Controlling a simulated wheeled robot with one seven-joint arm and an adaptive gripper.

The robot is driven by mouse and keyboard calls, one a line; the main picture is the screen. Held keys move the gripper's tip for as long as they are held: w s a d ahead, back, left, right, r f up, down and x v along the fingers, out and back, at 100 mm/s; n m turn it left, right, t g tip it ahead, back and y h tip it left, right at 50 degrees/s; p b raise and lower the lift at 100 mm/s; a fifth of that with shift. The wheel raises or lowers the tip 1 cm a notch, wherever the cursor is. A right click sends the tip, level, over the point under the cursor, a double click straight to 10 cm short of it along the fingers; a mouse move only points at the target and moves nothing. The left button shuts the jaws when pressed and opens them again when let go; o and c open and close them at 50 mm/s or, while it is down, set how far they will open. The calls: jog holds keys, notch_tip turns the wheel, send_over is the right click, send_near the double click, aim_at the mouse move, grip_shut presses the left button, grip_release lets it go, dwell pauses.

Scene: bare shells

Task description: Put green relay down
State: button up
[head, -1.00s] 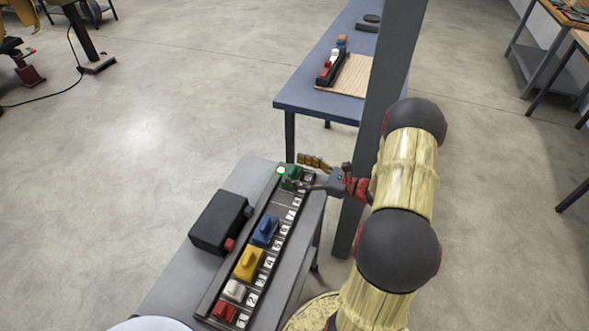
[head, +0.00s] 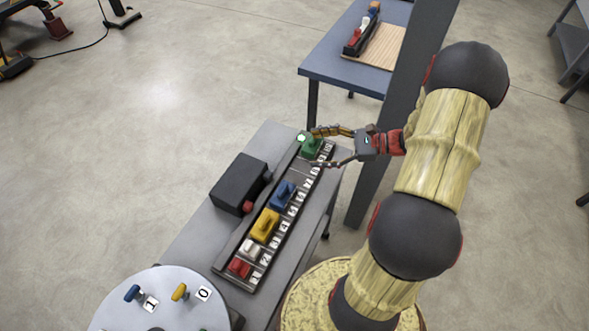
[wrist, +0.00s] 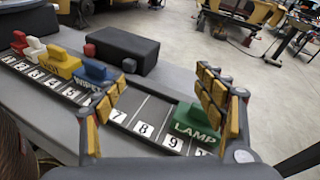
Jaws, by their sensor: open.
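The green relay (head: 312,148), marked LAMP in the wrist view (wrist: 196,126), sits upright in the far end of the numbered rail (head: 232,252), by the highest numbers. My gripper (head: 318,147) is at that end, coming from the right. Its fingers are open and spread to either side of the relay in the head view. In the wrist view, the right finger is close beside the relay and the left finger is well apart from it. I cannot tell whether the right finger touches it. A small lit green light (head: 300,137) shows at the rail's far end.
The rail also holds blue (head: 283,194), yellow (head: 265,226), white (head: 251,248) and red (head: 239,267) relays. A black box (head: 238,184) stands left of it. A round panel with pegs (head: 165,296) is in front. A blue table (head: 335,74) stands behind. Slots between blue and green are empty.

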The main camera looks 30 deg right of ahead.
jog(key=s+a+r+n+g+h, duration=0.35)
jog(key=a+r+n, duration=0.2)
jog(key=a, duration=0.35)
jog(key=s+a+r+n+g+h, duration=0.2)
jog(key=s+a+r+n+g, duration=0.25)
jog(key=a+n, duration=0.3)
jog(key=s+a+r+n+t+h, duration=0.4)
jog(key=s+r+n+h, duration=0.2)
jog(key=r+n, duration=0.3)
jog(key=shift+s+n, duration=0.35)
jog(key=shift+n, duration=0.35)
